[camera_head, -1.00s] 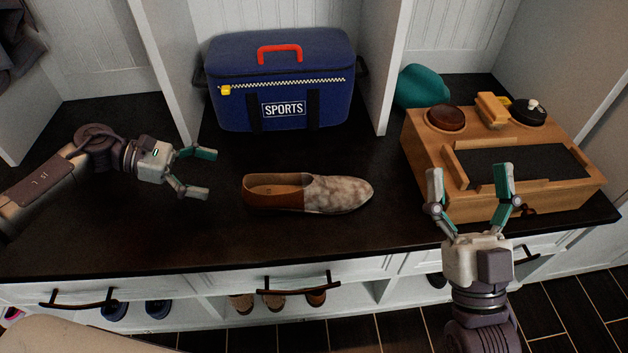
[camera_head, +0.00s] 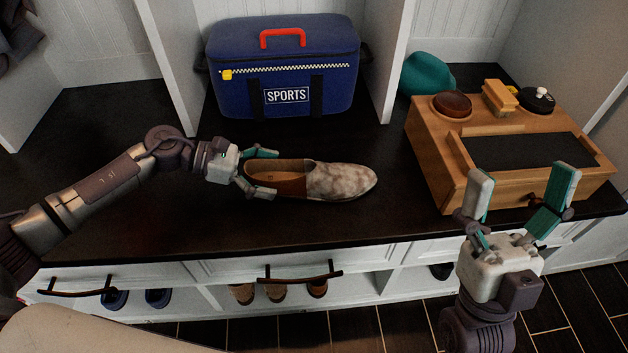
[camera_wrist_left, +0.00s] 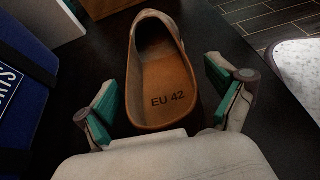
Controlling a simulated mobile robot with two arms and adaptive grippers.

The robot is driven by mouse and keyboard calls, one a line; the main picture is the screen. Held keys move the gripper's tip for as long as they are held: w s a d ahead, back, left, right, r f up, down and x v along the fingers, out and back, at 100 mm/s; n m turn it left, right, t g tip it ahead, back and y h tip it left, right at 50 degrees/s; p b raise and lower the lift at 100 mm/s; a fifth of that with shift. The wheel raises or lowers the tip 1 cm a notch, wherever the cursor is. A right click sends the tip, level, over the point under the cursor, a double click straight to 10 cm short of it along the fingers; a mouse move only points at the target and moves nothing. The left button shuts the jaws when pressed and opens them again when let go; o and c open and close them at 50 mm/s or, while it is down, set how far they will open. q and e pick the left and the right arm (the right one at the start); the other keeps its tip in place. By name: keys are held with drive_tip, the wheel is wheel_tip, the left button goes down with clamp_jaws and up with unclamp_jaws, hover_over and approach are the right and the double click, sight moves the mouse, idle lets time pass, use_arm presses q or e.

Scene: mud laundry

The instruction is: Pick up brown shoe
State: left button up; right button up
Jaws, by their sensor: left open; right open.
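The brown shoe (camera_head: 340,181) lies on the dark bench top, its toe pointing right and its open heel end to the left. Its toe half is mottled pale and its heel half is brown. My left gripper (camera_head: 270,173) is open at the heel end, one finger on the far side and one on the near side. In the left wrist view the shoe (camera_wrist_left: 160,85) stands between the open fingers, with "EU 42" on its insole; no grip shows. My right gripper (camera_head: 522,195) is open and empty in front of the wooden box.
A blue sports bag (camera_head: 285,70) stands behind the shoe. A wooden shoe-care box (camera_head: 440,150) is to the right, with a teal object (camera_head: 428,74) behind it. White dividers (camera_head: 396,60) rise from the bench. The bench top left of the left arm is clear.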

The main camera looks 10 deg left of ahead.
use_arm(q)
clamp_jaws()
drive_tip(key=shift+r, duration=0.1)
idle(0.4)
drive_tip(key=shift+r, duration=0.1)
